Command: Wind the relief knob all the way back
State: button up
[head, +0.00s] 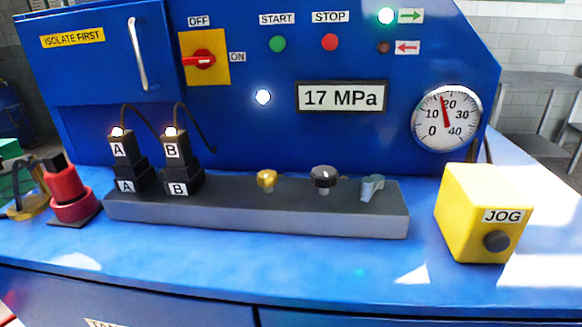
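A grey manifold block (250,217) lies on the blue bench top in the head view. A black ribbed knob (323,177) stands upright on it, right of the middle. A smaller brass knob (266,178) stands to its left and a grey-blue lever (371,187) to its right. None of the three has a label, so I cannot tell by marking which is the relief knob. The display (342,97) reads 17 MPa. The round gauge (446,119) has its red needle just short of 20. My gripper is not in view.
Two black plugs, A (127,163) and B (178,163), stand on the block's left end with cables behind. A yellow JOG box (482,214) stands at right and a red-and-black fitting (69,195) at left. The bench top (270,262) before the block is clear.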

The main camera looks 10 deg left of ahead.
aim_at(324, 177)
jog(key=u, duration=0.1)
jog(key=i, duration=1)
